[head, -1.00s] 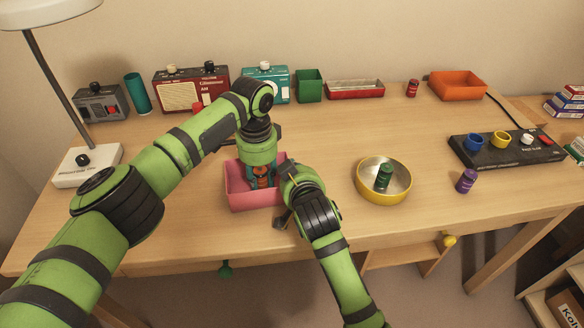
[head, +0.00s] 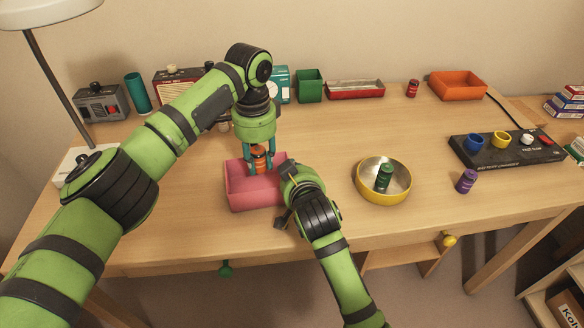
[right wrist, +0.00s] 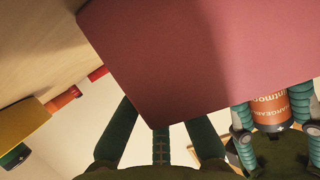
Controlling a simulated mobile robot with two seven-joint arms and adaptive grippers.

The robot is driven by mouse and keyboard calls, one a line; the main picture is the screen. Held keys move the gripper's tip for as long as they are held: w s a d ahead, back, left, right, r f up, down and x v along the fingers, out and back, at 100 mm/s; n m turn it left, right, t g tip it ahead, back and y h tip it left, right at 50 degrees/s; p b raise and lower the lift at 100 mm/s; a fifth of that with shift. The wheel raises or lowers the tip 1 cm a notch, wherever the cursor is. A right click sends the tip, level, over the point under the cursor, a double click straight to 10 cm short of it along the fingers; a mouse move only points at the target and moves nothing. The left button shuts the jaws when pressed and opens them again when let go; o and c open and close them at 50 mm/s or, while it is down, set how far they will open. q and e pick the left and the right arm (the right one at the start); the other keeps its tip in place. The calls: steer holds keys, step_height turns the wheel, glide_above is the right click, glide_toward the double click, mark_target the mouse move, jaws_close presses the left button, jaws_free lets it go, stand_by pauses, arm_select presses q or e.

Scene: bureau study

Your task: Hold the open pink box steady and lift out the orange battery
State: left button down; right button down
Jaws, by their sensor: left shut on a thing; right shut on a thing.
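The open pink box (head: 256,192) stands on the desk in front of me. My left gripper (head: 261,165) comes down from above and is shut on the orange battery (head: 260,155), holding it upright over the box's back part. In the right wrist view the battery (right wrist: 270,108) shows beyond the box's rim, between the left fingers. My right gripper (right wrist: 160,135) is shut on the wall of the pink box (right wrist: 200,60) at its right side. In the head view my right wrist hides most of that grip.
A yellow bowl (head: 372,192) with a green battery (head: 384,176) stands to the right. A purple battery (head: 466,181) and a black panel (head: 508,149) are farther right. Radios, a green box (head: 309,85) and a red tray (head: 355,90) line the back. The desk's middle is clear.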

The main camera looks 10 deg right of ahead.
arm_select(q)
steer(key=shift+r, duration=1.4)
arm_select(e)
steer(key=c, duration=1.3)
jaws_free()
steer(key=shift+c, duration=0.2)
steer(key=v, duration=1.2)
steer(key=shift+f, duration=0.1)
